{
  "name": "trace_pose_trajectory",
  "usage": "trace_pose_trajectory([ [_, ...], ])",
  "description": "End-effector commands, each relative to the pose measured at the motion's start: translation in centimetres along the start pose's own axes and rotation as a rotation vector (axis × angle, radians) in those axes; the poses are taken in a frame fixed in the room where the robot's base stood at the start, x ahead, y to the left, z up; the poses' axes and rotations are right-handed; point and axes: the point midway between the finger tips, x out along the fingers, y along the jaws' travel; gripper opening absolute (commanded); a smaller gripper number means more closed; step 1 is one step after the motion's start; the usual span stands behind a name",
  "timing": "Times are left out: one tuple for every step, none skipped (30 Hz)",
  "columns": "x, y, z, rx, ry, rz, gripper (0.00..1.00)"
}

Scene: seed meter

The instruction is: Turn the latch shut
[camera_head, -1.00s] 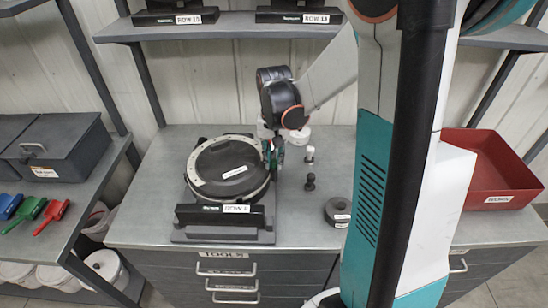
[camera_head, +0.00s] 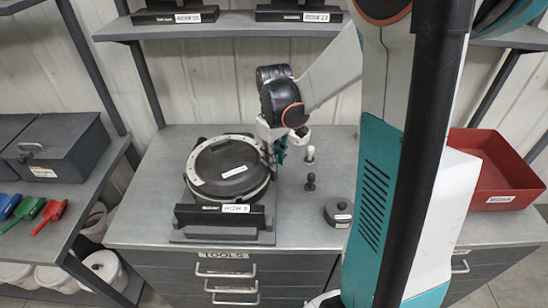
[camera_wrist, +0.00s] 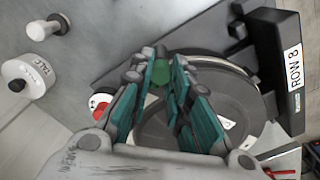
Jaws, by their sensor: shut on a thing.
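The seed meter (camera_head: 228,172) is a round dark housing with a pale rim. It sits in a black stand on the bench and also shows in the wrist view (camera_wrist: 207,94). My gripper (camera_head: 276,150) is at the meter's right edge, pointing down. A red-and-white round mark (camera_wrist: 99,102) shows beside the left finger.
The stand's ROW 8 plate (camera_wrist: 277,65) rises close by. A red tray (camera_head: 492,172) is farther right. Bench room lies left of the meter.

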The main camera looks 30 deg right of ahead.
Motion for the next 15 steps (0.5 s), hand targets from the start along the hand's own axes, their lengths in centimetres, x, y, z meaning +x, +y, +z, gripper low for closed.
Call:
trace_pose_trajectory([
  [0.0,0.0,-0.01,-0.044,0.0,0.0,0.0],
  [0.0,0.0,-0.02,-0.072,0.0,0.0,0.0],
  [0.0,0.0,-0.02,-0.11,0.0,0.0,0.0],
  [0.0,0.01,-0.02,-0.139,0.0,0.0,0.0],
  [0.0,0.01,-0.02,-0.167,0.0,0.0,0.0],
  [0.0,0.01,-0.02,-0.204,0.0,0.0,0.0],
  [-0.01,0.01,-0.02,-0.232,0.0,0.0,0.0],
  [-0.01,0.01,-0.02,-0.259,0.0,0.0,0.0],
  [-0.01,0.01,-0.03,-0.294,0.0,0.0,0.0],
  [-0.01,0.01,-0.03,-0.32,0.0,0.0,0.0],
  [-0.01,0.01,-0.03,-0.345,0.0,0.0,0.0],
  [-0.02,0.01,-0.03,-0.377,0.0,0.0,0.0],
  [-0.02,0.01,-0.03,-0.401,0.0,0.0,0.0],
  [-0.02,0.01,-0.03,-0.423,0.0,0.0,0.0],
  [-0.02,0.01,-0.03,-0.451,0.0,0.0,0.0],
])
